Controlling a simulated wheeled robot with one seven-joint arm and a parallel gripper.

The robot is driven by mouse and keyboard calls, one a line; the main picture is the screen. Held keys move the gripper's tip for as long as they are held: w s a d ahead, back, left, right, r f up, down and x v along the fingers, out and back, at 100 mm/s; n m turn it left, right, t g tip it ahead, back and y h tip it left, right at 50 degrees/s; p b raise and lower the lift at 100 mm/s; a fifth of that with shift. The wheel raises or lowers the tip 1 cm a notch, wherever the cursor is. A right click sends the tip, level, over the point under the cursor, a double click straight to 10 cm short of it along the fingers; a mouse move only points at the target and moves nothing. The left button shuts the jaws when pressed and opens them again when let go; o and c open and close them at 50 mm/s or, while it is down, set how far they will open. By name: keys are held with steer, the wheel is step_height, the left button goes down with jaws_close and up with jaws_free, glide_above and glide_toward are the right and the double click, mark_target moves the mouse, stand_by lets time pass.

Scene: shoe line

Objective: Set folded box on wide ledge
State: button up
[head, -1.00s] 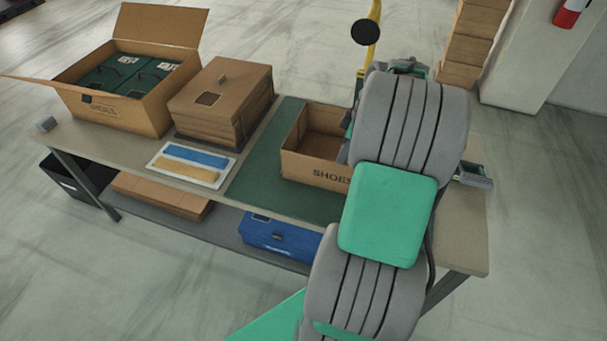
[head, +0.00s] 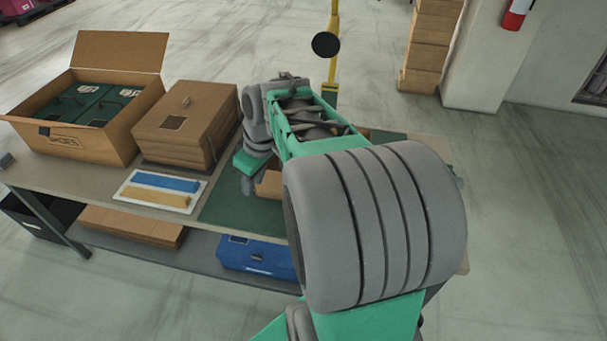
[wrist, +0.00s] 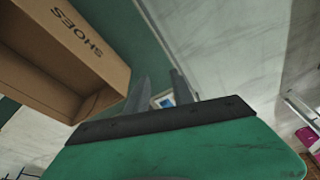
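An open brown box marked SHOES stands at the upper left of the wrist view (wrist: 95,45). In the head view only a small part of this box (head: 268,186) shows on the green mat (head: 225,208), because my arm hides the rest. My gripper (wrist: 160,82) has its two dark fingers apart with nothing between them, beside the box. In the head view my gripper (head: 248,184) is over the mat at the box's left and partly hidden. I cannot tell which surface is the wide ledge.
A blue case (head: 255,258) and more cardboard (head: 130,226) lie on the lower shelf (head: 205,262).

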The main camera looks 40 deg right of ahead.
steer(key=s+d+f+n+y+b, duration=0.15)
steer(key=d+f, duration=0.35)
steer(key=d, duration=0.5)
steer(key=d+f+n, duration=0.2)
steer(key=d+f, duration=0.2)
steer(key=d, duration=0.5)
steer(key=shift+t, duration=0.3)
steer(key=x, duration=0.5)
steer(key=a+p+x, duration=0.1)
steer(key=x, duration=0.1)
steer(key=shift+f, duration=0.25)
steer(key=shift+s, duration=0.1)
steer(key=shift+c, duration=0.3)
jaws_close()
